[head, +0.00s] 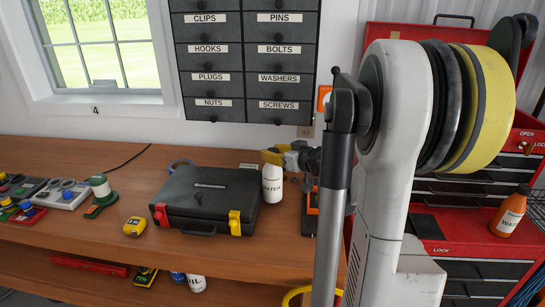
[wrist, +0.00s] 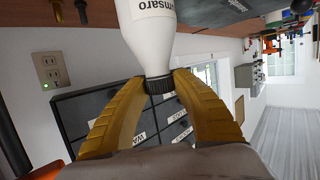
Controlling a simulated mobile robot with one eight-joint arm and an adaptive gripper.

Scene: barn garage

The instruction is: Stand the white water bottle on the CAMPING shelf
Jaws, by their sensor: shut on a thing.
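The white water bottle (head: 272,186) is upright at the bench, just right of a black case. My gripper (head: 277,158) is at its top, with yellow fingers. In the wrist view the two yellow fingers (wrist: 160,86) are shut on the bottle's black cap and neck, and the white body (wrist: 150,32) extends past them toward the bench. I cannot tell whether the bottle's base touches the bench or hangs just above it. No shelf marked CAMPING can be read in either view.
The black case (head: 205,195) lies close beside the bottle on the wooden bench (head: 180,262). A yellow tape measure (head: 135,226) lies left of it. Labelled drawers (head: 248,60) hang behind.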

